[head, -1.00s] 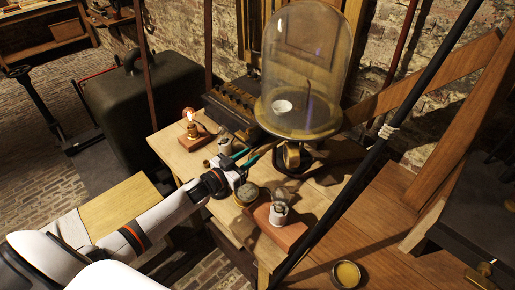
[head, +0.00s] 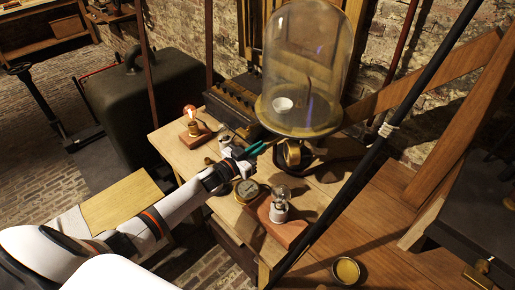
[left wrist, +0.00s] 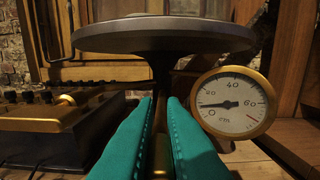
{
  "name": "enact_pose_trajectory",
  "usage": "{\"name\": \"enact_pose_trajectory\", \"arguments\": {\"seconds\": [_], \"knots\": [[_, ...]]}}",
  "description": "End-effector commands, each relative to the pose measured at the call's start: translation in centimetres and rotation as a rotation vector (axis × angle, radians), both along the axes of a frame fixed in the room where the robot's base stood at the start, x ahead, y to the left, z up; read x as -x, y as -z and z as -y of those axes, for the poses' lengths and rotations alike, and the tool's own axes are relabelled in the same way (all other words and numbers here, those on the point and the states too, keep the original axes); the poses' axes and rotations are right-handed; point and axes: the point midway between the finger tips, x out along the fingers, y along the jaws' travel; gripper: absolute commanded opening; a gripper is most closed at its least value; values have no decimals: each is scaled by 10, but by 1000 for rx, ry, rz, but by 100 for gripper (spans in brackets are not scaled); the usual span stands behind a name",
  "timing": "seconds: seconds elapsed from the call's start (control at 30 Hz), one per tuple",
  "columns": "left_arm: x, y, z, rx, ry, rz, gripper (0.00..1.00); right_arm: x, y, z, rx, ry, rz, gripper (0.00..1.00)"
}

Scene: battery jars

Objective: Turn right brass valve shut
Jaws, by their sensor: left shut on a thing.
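My left gripper (head: 258,148) reaches in from the left, just below and left of the glass bell jar (head: 303,65). Its teal fingers are close together, with a narrow brass piece, seemingly the brass valve (left wrist: 162,152), between them in the left wrist view. The fingers hide most of it, so its handle angle cannot be told. Behind it a dark post rises to the round plate (left wrist: 165,35) under the jar. A brass-rimmed gauge (left wrist: 235,104) stands right of the fingers, its needle pointing left, a little above 0. My right gripper is not in view.
A bulb on a wooden base (head: 191,128) stands left of the gripper. A second bulb (head: 280,200) and a round brass dial (head: 247,190) stand in front. A dark box with knobs (head: 235,108) lies behind. A dark pole (head: 370,155) crosses the right side.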

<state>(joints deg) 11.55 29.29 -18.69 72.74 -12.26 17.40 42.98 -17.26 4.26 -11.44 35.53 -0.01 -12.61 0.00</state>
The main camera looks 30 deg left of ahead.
Motion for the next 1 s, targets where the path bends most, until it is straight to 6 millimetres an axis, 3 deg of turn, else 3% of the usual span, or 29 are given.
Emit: {"name": "enact_pose_trajectory", "arguments": {"seconds": [0.37,1.0], "knots": [[1,1,3,-104,0,37,0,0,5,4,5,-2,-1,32],[5,8,15,-650,-1,228,0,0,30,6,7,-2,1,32]]}}
